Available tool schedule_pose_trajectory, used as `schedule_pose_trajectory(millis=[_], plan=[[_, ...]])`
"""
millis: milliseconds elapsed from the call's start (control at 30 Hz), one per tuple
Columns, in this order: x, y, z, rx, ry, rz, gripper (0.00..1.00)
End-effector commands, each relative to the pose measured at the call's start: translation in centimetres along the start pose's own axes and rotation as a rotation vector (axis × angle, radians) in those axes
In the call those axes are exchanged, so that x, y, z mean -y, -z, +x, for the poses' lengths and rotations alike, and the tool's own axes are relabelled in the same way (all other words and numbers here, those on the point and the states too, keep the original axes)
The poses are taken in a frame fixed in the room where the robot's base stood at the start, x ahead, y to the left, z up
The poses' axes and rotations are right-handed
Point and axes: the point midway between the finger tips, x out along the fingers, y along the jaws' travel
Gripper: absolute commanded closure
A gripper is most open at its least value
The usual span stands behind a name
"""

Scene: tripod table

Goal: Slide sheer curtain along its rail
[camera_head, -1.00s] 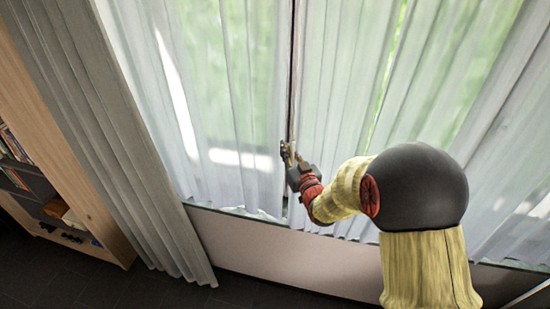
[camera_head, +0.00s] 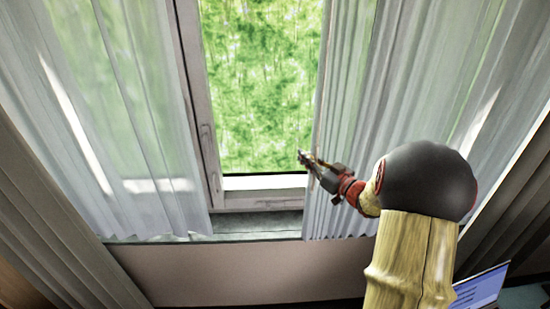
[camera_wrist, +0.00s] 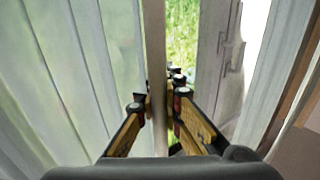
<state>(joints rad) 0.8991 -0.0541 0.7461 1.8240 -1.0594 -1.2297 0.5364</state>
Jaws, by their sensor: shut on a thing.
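The right sheer curtain panel (camera_head: 400,95) hangs in bunched white folds. My gripper (camera_head: 304,158) is at its left edge, low down, just above sill height. In the wrist view, my gripper (camera_wrist: 160,98) is shut on the edge strip of the sheer curtain (camera_wrist: 154,45), which passes between the fingers. The curtain's folds (camera_wrist: 80,70) spread to the left there. The other sheer panel (camera_head: 110,120) hangs apart on the left in the head view. The rail is out of view above.
Between the panels, window glass (camera_head: 260,80) with greenery and a pale frame (camera_head: 200,110) with a handle is bare. A sill (camera_head: 255,224) and a low wall (camera_head: 220,272) lie below. Thick grey drapes hang at both sides (camera_head: 50,220). A lit screen (camera_head: 482,288) stands low right.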

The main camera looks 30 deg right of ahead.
Motion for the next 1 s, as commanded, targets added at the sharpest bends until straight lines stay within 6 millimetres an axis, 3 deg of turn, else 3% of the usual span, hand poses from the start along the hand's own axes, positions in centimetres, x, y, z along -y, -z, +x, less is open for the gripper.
schedule_pose_trajectory(millis=[33,300,600,800,1000], plan=[[-1.9,0.1,-1.2,0.0,-0.009,0.001,1.0],[-9.9,0.1,-6.6,-0.001,-0.008,0.0,1.0],[-17.5,0.1,-11.7,-0.001,-0.005,-0.002,1.0],[-20.8,0.1,-13.8,-0.001,-0.002,-0.002,1.0],[-22.4,0.1,-14.9,-0.002,-0.001,-0.001,1.0]])
